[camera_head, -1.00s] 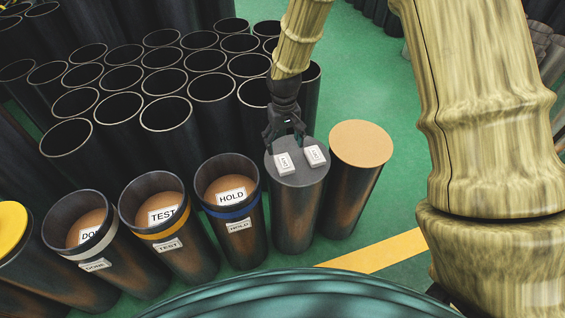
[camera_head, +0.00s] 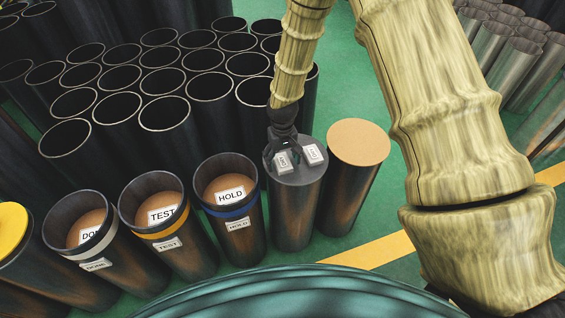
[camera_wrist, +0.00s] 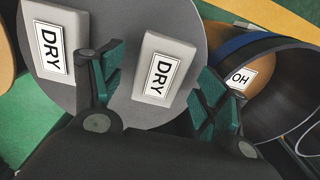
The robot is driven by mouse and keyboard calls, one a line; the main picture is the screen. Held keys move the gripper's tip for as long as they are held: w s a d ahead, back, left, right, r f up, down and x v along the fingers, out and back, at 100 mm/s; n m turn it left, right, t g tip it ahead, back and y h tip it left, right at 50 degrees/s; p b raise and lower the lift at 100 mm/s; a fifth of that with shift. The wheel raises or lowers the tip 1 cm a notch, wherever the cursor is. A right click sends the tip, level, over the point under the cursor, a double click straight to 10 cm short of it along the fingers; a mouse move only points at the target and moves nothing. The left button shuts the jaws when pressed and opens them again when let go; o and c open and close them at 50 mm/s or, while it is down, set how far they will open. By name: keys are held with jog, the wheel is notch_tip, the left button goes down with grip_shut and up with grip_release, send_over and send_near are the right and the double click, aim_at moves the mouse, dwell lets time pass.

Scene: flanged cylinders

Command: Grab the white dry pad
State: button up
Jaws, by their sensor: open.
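Two pale pads with DRY labels lie on the grey top of a dark cylinder (camera_head: 296,178). The left pad (camera_head: 282,163) shows as the right-hand pad (camera_wrist: 166,66) in the wrist view. The other pad (camera_head: 314,154) shows at the left there (camera_wrist: 53,40). Both look white to light grey; their shades are hard to tell apart. My gripper (camera_head: 282,157) is open, pointing down over the left pad. In the wrist view its fingers (camera_wrist: 158,85) stand either side of that pad, with gaps. Whether the tips reach pad height is unclear.
Open cylinders labelled HOLD (camera_head: 230,215), TEST (camera_head: 166,225) and DONE (camera_head: 95,250) stand to the left. A tan-topped cylinder (camera_head: 359,142) stands close on the right. Several empty black tubes (camera_head: 170,118) stand behind.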

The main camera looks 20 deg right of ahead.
aim_at(283, 162)
jog(key=shift+f, duration=0.2)
jog(key=shift+c, duration=0.5)
jog(key=c, duration=0.9)
jog(key=shift+r, duration=0.1)
jog(key=shift+c, duration=0.2)
jog(key=shift+r, duration=0.8)
jog(key=shift+r+b, duration=0.35)
jog(key=shift+r, duration=0.6)
jog(key=s+d+r+b, duration=0.1)
jog(key=s+d, duration=0.2)
jog(key=s, duration=1.2)
jog(key=shift+s+d+r+b, duration=0.2)
jog(key=shift+s+b, duration=0.1)
jog(key=shift+b, duration=0.1)
